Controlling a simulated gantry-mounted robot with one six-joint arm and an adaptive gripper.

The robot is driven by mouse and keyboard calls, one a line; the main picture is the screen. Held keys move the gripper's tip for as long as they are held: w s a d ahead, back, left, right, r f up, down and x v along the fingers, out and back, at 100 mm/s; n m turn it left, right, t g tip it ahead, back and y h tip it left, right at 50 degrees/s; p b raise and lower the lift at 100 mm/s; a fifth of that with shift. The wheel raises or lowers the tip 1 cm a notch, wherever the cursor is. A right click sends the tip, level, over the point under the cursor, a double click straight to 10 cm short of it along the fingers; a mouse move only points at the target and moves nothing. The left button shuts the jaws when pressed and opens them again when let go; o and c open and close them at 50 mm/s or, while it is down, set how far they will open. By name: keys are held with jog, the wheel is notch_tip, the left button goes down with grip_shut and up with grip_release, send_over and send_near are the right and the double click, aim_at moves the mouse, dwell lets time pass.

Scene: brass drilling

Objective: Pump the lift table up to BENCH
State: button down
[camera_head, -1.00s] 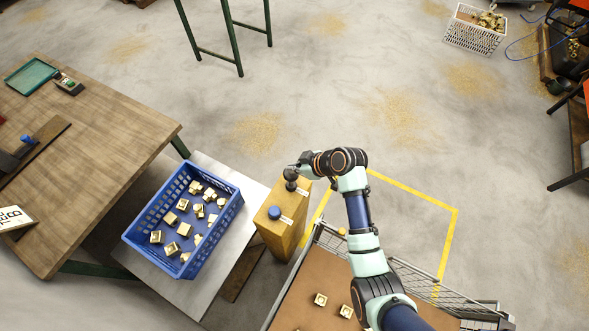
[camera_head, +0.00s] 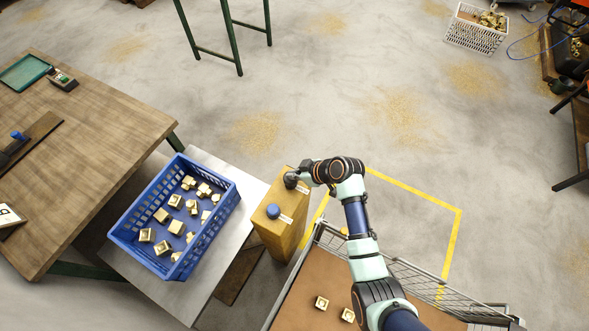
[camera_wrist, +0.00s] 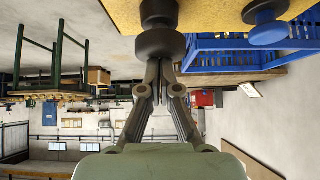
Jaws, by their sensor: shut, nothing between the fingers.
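The lift table's grey metal top (camera_head: 250,190) carries a blue crate (camera_head: 172,250) of brass parts, beside the wooden bench (camera_head: 110,115). A tan pedestal (camera_head: 282,238) stands at its right with a blue knob (camera_head: 273,211) and a black knob (camera_head: 290,181) on top. My gripper (camera_head: 301,176) is shut and empty, at the black knob. In the upside-down wrist view its fingertips (camera_wrist: 161,64) meet the black knob (camera_wrist: 160,42) and appear to touch it. The blue knob (camera_wrist: 268,24) is beside it, clear of the fingers. No height marking is readable.
A brown-topped wire-sided cart (camera_head: 300,305) with brass parts stands below my arm, near the pedestal. A green stand (camera_head: 236,50) and a white crate (camera_head: 475,36) are at the back. Open floor (camera_head: 350,80) lies between them.

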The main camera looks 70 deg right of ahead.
jog(key=shift+s+a+f, duration=0.15)
jog(key=shift+f, duration=0.15)
jog(key=r+p, duration=0.4)
jog(key=r, duration=0.1)
jog(key=shift+w+p, duration=0.2)
jog(key=shift+p, duration=0.15)
jog(key=d+v, duration=0.1)
jog(key=v, duration=0.8)
jog(key=shift+s+a, duration=0.3)
jog(key=shift+a, duration=0.05)
jog(key=shift+r, duration=0.15)
notch_tip(320, 180, up, 6)
jog(key=a+p, duration=0.1)
jog(key=shift+p, duration=0.4)
